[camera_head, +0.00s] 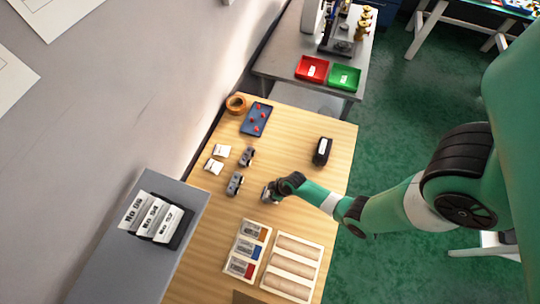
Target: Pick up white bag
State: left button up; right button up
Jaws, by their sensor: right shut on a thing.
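Two small white bags lie on the wooden table at the left: one white bag (221,151) is farther back and another white bag (213,166) is just in front of it. My right gripper (268,194) is over the middle of the table, to the right of and nearer than both bags, apart from them. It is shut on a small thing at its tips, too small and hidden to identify. My left gripper is not in view.
Two grey metal parts (235,183) lie between the bags and my right gripper. A white compartment tray (236,269) is in front.

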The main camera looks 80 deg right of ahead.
aim_at(265, 192)
notch_tip(265, 192, up, 3)
jog(key=shift+r+p, duration=0.15)
jog(key=shift+p, duration=0.6)
jog(key=s+a+r+p, duration=0.3)
jog(key=s+a+r, duration=0.5)
jog(key=s, duration=0.3)
jog(key=shift+s+r, duration=0.25)
jog(key=shift+r, duration=0.4)
